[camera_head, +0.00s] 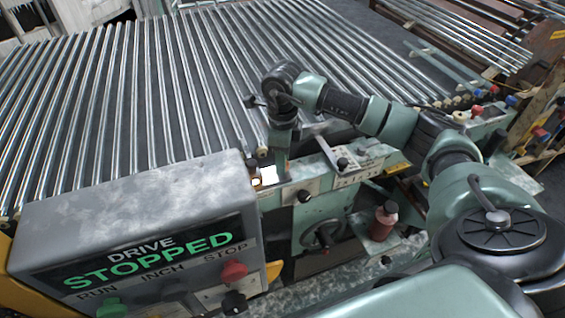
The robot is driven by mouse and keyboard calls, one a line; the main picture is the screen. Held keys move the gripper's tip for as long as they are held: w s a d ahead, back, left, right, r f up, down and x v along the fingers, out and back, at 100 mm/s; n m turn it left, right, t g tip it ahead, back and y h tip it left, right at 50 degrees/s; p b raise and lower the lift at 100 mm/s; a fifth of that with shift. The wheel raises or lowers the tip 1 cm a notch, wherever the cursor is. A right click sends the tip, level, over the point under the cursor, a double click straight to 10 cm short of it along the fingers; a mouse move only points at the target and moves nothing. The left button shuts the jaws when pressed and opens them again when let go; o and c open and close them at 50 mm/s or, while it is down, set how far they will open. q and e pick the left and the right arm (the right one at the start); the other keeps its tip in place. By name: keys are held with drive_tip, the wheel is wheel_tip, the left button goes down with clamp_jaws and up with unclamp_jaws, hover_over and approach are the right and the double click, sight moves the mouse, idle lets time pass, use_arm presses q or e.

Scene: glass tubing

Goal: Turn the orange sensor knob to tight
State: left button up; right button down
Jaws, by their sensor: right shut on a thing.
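My right gripper (281,160) reaches in from the right and points down at the front rail of the tube bed, just right of the grey control box. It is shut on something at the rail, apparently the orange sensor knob. The fingertips and the knob are too small and covered to make out clearly, and I cannot read the knob's setting. A white block (268,175) sits beside the fingertips. My left gripper is not in view.
The grey control box (130,215) reads "DRIVE STOPPED" and carries a green button (111,308) and a red one (233,271). Rows of glass tubes (150,95) fill the bed behind. A handwheel (323,236) and a dark red bottle (383,222) stand below the rail.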

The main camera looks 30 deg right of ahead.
drive_tip(key=m+b, duration=0.1)
drive_tip(key=m, duration=0.3)
drive_tip(key=shift+m, duration=0.3)
drive_tip(key=m+b, duration=0.1)
drive_tip(key=m, duration=0.4)
drive_tip(key=shift+b, duration=0.3)
drive_tip(key=m, duration=0.5)
drive_tip(key=shift+m, duration=0.4)
drive_tip(key=m, duration=0.5)
drive_tip(key=shift+w+r, duration=0.1)
drive_tip(key=shift+m, duration=0.4)
drive_tip(key=c, duration=1)
unclamp_jaws()
drive_tip(key=shift+o, duration=0.2)
